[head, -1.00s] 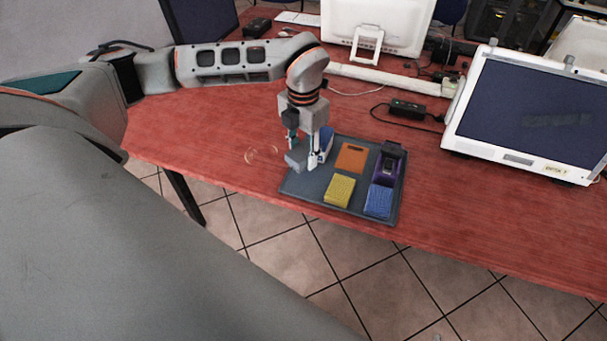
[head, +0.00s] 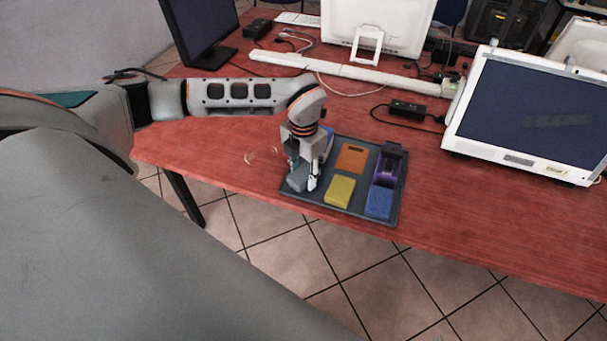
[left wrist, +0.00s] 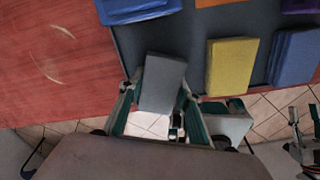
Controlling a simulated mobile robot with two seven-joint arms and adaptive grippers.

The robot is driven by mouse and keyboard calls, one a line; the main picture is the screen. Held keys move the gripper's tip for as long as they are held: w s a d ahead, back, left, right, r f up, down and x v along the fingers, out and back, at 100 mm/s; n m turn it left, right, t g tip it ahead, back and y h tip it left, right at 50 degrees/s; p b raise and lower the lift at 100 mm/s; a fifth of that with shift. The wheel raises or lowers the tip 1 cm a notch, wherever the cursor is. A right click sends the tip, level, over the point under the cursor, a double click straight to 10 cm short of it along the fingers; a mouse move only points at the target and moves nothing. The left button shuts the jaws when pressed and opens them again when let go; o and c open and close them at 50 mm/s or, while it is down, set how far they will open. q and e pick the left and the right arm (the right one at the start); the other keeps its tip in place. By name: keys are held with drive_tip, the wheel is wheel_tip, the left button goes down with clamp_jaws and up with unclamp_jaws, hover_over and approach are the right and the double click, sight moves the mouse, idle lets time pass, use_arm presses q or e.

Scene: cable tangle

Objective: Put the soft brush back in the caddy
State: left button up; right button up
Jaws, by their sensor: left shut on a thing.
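My left gripper (head: 302,184) points down at the front left of a dark grey tray (head: 354,207), which looks like the caddy. It is shut on a grey block, low over the tray's front left part. The block also shows between the fingers in the left wrist view (left wrist: 162,83). It may be the soft brush; no bristles can be made out. I cannot tell whether it touches the tray floor. What seems to be my right gripper (left wrist: 302,140) shows partly at the right edge of the left wrist view, its fingers unclear.
The tray also holds a yellow block (head: 340,191), a blue block (head: 379,203), an orange piece (head: 351,158), a purple item (head: 388,168) and a blue item (left wrist: 135,8) behind the gripper. Monitors and cables stand behind. The red table (head: 220,135) is mostly clear at left.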

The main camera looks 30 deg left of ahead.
sight(303, 172)
use_arm(q)
drive_tip(key=shift+f, duration=0.2)
drive_tip(key=o, duration=1)
drive_tip(key=shift+r, duration=0.1)
wheel_tip(303, 172, up, 12)
drive_tip(key=shift+r, duration=0.15)
